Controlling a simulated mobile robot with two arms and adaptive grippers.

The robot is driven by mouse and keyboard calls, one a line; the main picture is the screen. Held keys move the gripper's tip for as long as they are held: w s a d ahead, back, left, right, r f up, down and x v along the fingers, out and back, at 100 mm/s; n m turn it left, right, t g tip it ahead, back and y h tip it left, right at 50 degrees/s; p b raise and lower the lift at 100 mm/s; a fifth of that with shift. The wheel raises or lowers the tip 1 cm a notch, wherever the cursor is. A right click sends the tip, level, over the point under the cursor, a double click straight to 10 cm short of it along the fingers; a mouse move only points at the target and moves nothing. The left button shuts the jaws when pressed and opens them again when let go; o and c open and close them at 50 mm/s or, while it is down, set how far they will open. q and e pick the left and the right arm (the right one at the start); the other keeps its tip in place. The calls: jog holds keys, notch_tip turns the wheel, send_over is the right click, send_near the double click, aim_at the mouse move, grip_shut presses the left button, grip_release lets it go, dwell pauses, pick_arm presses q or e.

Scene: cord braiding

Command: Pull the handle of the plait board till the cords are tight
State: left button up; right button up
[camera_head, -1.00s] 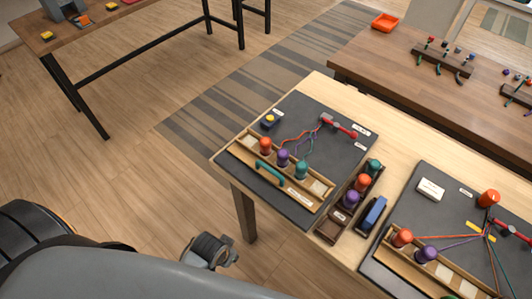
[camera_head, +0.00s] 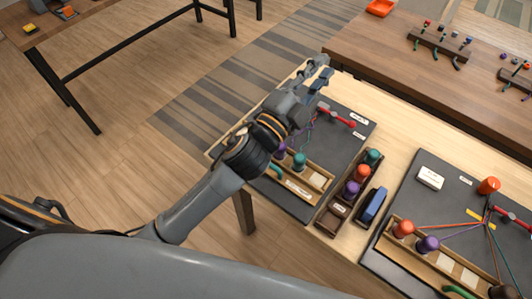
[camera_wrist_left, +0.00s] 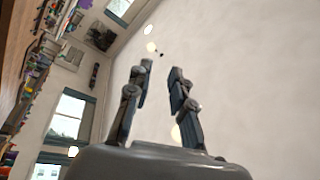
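A dark plait board (camera_head: 346,143) lies on the light wooden table, with a wooden bobbin tray (camera_head: 308,190) along its near side. The tray's green handle (camera_head: 276,171) shows only in part behind my left arm. Thin coloured cords (camera_head: 311,124), partly hidden, lie between the red clamp (camera_head: 337,114) and purple and teal bobbins (camera_head: 300,160). My left gripper (camera_head: 322,68) is above the board's far side, away from the handle. In the left wrist view its two fingers (camera_wrist_left: 161,70) stand apart with nothing between them. My right gripper is out of view.
A bobbin rack (camera_head: 351,190) and a blue block (camera_head: 373,205) stand right of the board. A second board (camera_head: 428,205) farther right has straight cords and its own green handle (camera_head: 457,292). A darker table (camera_head: 410,80) with small racks is behind.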

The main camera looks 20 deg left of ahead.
pick_arm(q)
jog(key=s+d+r+m+g+h, duration=0.4)
jog(key=d+m+g+h, duration=0.25)
jog(key=m, duration=0.45)
jog(key=s+d+r+m+g+h, duration=0.45)
jog(key=d+m+h, duration=0.3)
jog(key=m, duration=0.35)
jog(key=s+d+f+m+g+y, duration=0.3)
jog(key=s+f+m+g+y, duration=0.2)
jog(key=f+m+g, duration=0.6)
jog(key=w+a+f+m+g+y, duration=0.1)
jog(key=w+a+f+m+y, duration=0.2)
jog(key=a+f+m+y, duration=0.55)
jog(key=w+a+t+y, duration=0.1)
jog(key=w+a+y, duration=0.2)
jog(key=a+y, duration=0.35)
jog(key=w+a+t+y, duration=0.1)
jog(key=w+a+y, duration=0.2)
jog(key=a, duration=0.7)
jog(key=shift+n, duration=0.25)
jog(key=f+p, duration=0.1)
jog(key=f, duration=0.3)
jog(key=s+f+p, duration=0.1)
jog(key=f, duration=0.3)
jog(key=s+f+p, duration=0.1)
jog(key=f, duration=0.3)
jog(key=shift+a+p, duration=0.3)
jog(key=shift+p, duration=0.05)
jog(key=shift+s+f, duration=0.1)
jog(key=shift+f, duration=0.55)
